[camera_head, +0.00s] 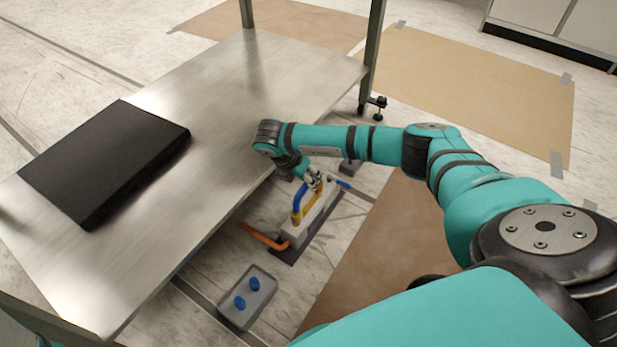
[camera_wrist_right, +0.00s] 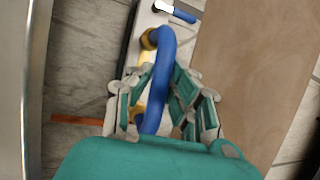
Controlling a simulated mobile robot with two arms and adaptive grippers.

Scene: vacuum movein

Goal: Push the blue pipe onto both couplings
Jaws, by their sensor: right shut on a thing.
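The blue pipe (camera_head: 297,199) is a bent tube above a white block-shaped unit (camera_head: 296,234) on a dark base on the floor. It also shows in the wrist view (camera_wrist_right: 163,70), running between my fingers. My right gripper (camera_head: 311,181) is shut on it; the fingers (camera_wrist_right: 162,95) lie on both sides of the tube. A yellow coupling (camera_wrist_right: 149,39) is at the pipe's far end. A second yellow coupling (camera_wrist_right: 138,112) shows partly beside the pipe's near end. I cannot tell how far either end is seated. My left gripper is out of view.
A metal table (camera_head: 240,90) with a black flat box (camera_head: 105,160) stands close left of the unit. An orange bar (camera_head: 263,236) and a blue-ended handle (camera_head: 338,182) stick out from the unit. A grey tray (camera_head: 262,307) holds two blue pieces. Brown sheets cover the floor to the right.

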